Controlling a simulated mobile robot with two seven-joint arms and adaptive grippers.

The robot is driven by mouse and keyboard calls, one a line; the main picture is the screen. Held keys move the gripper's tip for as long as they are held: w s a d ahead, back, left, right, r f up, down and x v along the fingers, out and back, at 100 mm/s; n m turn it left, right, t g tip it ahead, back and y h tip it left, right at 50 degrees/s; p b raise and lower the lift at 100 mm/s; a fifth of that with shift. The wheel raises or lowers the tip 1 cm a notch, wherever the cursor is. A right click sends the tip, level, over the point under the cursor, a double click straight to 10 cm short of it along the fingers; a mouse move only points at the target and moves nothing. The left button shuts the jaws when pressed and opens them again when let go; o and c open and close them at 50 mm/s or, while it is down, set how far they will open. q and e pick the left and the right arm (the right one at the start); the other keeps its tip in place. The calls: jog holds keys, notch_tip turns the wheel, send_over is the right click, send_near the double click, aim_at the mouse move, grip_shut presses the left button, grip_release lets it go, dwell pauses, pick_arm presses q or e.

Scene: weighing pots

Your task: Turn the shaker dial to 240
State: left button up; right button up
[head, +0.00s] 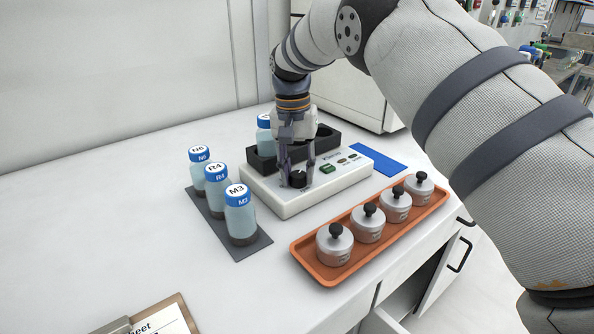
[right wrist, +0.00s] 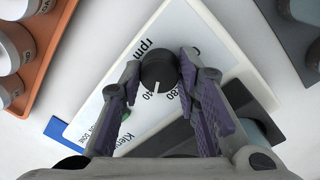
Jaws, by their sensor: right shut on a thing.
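The white shaker (head: 340,187) stands on the bench, with its black dial (head: 298,181) at the front left of its top. The dial also shows in the right wrist view (right wrist: 158,70). My right gripper (head: 297,176) points down, its two fingers shut on the dial from both sides. In the right wrist view, the dial's white mark points down, close to printed digits "40"; "80" is printed to the right of it. The leading digits of these labels are hidden or unclear. My left gripper is not in view.
A bottle (head: 264,136) stands in the shaker's black holder (head: 321,140). Bottles N6, R4 and M3 stand on a grey mat (head: 254,246) to the left. An orange tray (head: 303,264) of several metal pots lies in front. A blue mat (head: 378,160) is behind.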

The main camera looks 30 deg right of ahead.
aim_at(295, 173)
jog(key=shift+f+m, duration=0.15)
jog(key=shift+m, duration=0.75)
jog(key=o, duration=1.2)
jog(key=r, duration=1.2)
jog(key=shift+w+a, duration=0.2)
jog(key=shift+w, duration=0.1)
